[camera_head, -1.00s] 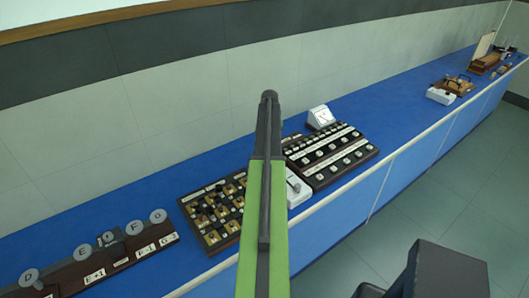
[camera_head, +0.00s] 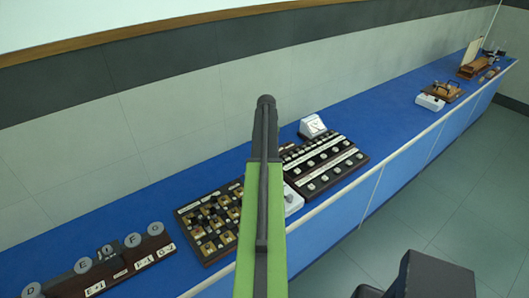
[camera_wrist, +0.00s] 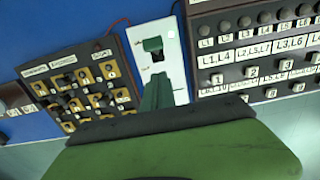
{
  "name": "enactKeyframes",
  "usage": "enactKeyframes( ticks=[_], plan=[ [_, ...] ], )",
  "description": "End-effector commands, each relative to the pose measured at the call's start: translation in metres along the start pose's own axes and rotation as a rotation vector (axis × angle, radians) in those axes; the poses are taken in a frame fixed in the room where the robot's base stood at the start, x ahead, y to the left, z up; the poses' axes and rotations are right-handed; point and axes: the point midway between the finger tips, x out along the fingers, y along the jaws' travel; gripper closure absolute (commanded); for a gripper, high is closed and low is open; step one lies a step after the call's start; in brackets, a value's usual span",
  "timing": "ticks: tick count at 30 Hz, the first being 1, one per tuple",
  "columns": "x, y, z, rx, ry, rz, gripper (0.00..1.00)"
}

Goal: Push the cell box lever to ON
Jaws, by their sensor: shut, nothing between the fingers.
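The white cell box (camera_head: 291,203) stands on the blue bench between two dark panels. My green and black arm partly covers it in the head view. In the wrist view its white plate (camera_wrist: 175,46) is near the top centre. A dark green lever knob (camera_wrist: 152,44) shows there above a black slot. My gripper (camera_wrist: 157,80) is shut and empty, its tapered tip pointing at the plate just below the slot. I cannot tell whether it touches the box. My gripper is hidden behind my arm in the head view.
A dark panel of brass contacts (camera_head: 207,222) lies left of the box. Round dials (camera_head: 132,240) stand at far left. A thin red wire (camera_wrist: 118,21) runs beside the box.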

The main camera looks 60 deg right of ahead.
Motion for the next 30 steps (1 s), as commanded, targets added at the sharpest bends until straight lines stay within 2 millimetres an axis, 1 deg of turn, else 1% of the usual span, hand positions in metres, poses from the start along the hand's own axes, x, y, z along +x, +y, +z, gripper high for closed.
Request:
enactKeyframes(
  ticks=[1,3,6,8,25,26,28,29,30],
  plan=[
    [-0.025,0.0,0.004,-0.001,0.0,0.0,1.0],
    [-0.04,0.001,0.008,-0.002,0.001,0.0,1.0],
    [-0.055,0.001,0.012,-0.002,0.001,0.0,1.0],
    [-0.06,0.001,0.013,-0.002,0.001,0.0,1.0],
    [-0.059,0.002,0.014,-0.003,0.002,0.0,1.0],
    [-0.058,0.005,0.015,-0.011,0.002,0.0,1.0],
    [-0.053,0.022,0.02,-0.073,0.002,0.001,1.0],
    [-0.051,0.035,0.024,-0.123,0.002,0.001,1.0],
    [-0.045,0.058,0.03,-0.212,0.003,0.002,1.0]
  ],
)
